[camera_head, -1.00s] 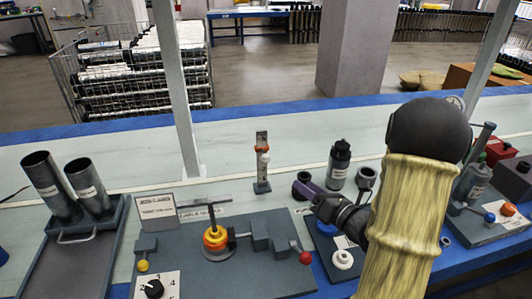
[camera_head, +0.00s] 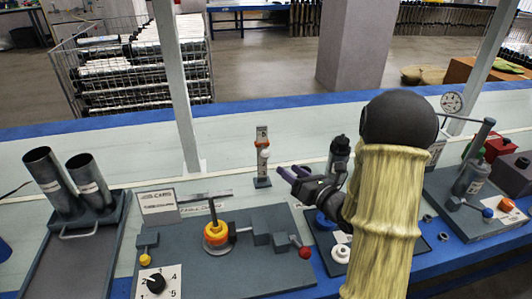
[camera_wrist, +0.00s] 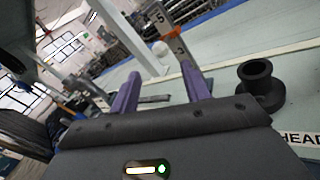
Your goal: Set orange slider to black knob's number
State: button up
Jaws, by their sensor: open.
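The orange slider (camera_head: 262,144) sits on a small upright numbered post (camera_head: 262,170) at the back of the table, with a white knob (camera_head: 265,153) on its front. The black knob (camera_head: 155,284) is on a white numbered dial at the lower left; its exact setting is too small to read surely. My gripper (camera_head: 290,171) is open and empty, just right of the post. In the wrist view, its purple fingers (camera_wrist: 160,72) point toward the post, which shows digits 5 and 3.
A grey board with a ringed yellow and orange post (camera_head: 215,233) and a red-ended lever (camera_head: 305,252) lies in front. Metal tubes (camera_head: 90,180) stand at left. Table left of the numbered post is clear.

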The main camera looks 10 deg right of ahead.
aim_at(269, 156)
jog(key=x, duration=1.1)
jog(key=shift+w+a, duration=0.15)
jog(key=shift+w, duration=0.1)
grip_shut()
